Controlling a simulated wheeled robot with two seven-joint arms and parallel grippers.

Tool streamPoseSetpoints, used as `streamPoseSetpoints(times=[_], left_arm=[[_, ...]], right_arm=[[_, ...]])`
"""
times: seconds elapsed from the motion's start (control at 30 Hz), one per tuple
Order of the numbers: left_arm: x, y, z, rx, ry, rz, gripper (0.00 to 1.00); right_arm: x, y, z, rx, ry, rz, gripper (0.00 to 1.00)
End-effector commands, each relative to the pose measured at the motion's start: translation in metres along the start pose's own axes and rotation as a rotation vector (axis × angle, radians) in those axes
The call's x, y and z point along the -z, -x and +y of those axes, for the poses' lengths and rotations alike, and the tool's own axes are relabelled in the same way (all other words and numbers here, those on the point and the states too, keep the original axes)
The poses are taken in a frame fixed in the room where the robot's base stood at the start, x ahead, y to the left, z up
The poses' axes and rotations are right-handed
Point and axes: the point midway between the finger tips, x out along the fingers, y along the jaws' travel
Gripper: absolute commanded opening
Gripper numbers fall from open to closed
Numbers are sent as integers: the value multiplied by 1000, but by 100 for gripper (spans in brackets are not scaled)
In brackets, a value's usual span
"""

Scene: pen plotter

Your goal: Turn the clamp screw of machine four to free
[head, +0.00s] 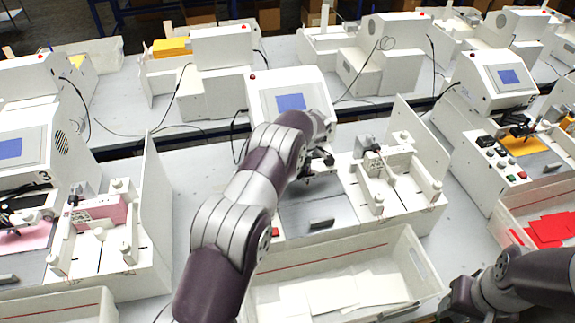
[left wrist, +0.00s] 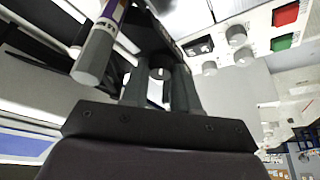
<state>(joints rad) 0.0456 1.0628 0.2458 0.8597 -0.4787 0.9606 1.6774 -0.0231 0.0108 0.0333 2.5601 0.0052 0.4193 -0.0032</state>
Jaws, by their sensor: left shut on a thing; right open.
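Machine four (head: 262,95), white with a blue screen, stands at centre in the head view, partly behind my left arm. My left gripper (head: 320,162) is at its plotting area, mostly hidden by the arm. In the left wrist view its fingers (left wrist: 160,85) are shut around a small grey round piece (left wrist: 158,73), which looks like the clamp screw; its turn position cannot be told. A white and purple pen with a grey end (left wrist: 98,50) is just left of the fingers. My right gripper (head: 458,300) is open and empty at the lower right of the head view.
A white tray (head: 410,260) with paper sheets stands in front of machine four. A white fixture (head: 425,190) stands to its right. Neighbouring machines stand left and right. Red (left wrist: 286,15) and green (left wrist: 284,41) buttons and knobs are near the left gripper.

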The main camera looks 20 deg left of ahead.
Motion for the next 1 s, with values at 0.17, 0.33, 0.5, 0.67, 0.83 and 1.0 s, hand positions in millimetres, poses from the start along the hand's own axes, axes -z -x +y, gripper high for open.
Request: streamPoseSetpoints(times=[0.17,0.33,0.5,0.67,0.83,1.0], left_arm=[[0,1,0,-2,1,0,55],[0,0,0,-1,0,0,55],[1,8,0,-1,-1,0,55],[3,41,1,-2,-2,0,55],[4,88,0,-2,-2,0,55],[3,118,0,-1,-1,0,55]], right_arm=[[0,0,0,0,0,0,53],[0,0,0,0,0,0,53],[0,4,0,0,0,0,53],[3,23,0,0,0,0,53],[7,60,0,0,0,0,53],[11,88,0,0,0,1,53]])
